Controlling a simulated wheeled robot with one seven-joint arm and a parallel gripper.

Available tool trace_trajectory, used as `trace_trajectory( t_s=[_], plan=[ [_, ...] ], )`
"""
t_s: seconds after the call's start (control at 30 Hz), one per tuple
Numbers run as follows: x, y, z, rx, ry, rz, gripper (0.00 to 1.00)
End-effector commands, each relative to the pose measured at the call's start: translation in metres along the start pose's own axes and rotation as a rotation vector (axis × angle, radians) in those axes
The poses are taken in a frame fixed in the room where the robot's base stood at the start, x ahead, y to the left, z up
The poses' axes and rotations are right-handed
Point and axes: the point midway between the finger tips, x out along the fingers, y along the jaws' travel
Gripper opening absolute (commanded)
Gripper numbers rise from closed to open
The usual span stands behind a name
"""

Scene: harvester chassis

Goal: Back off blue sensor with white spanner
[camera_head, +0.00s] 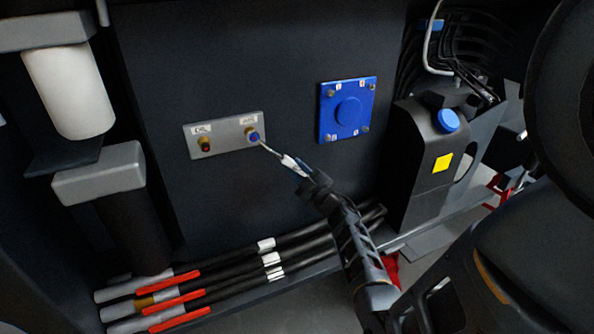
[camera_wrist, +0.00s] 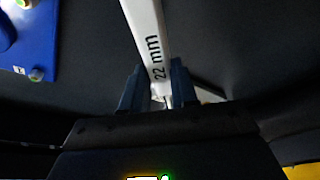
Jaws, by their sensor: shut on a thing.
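The blue sensor (camera_head: 253,137) sits in a brass fitting at the right end of a grey metal plate (camera_head: 228,145) on the dark wall, under a small label. My gripper (camera_head: 303,174) is shut on the white spanner (camera_head: 287,161), which points up and left. The spanner's far end is at or very near the blue sensor; I cannot tell whether it is seated around it. In the wrist view the spanner (camera_wrist: 149,35), marked 22 mm, stands between my blue fingertips (camera_wrist: 160,88). Its head is out of that view.
A red-tipped sensor (camera_head: 205,144) is at the plate's left end. A blue square cover (camera_head: 347,110) with corner bolts is right of the plate. A black tank with a blue cap (camera_head: 447,120) stands further right. Black hoses (camera_head: 230,273) run below. The wall around the plate is clear.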

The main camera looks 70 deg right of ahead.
Motion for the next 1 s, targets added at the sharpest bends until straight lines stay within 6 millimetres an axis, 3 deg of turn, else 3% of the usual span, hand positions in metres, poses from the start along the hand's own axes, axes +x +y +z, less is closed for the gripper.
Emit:
trace_trajectory(
  t_s=[0.2, 0.63, 1.0],
  plan=[
    [0.002, 0.012, -0.002, -0.052, -0.002, -0.011, 0.00],
    [0.000, 0.004, -0.002, -0.015, 0.000, -0.002, 0.00],
    [-0.016, 0.004, -0.007, -0.014, 0.001, -0.003, 0.00]
  ],
)
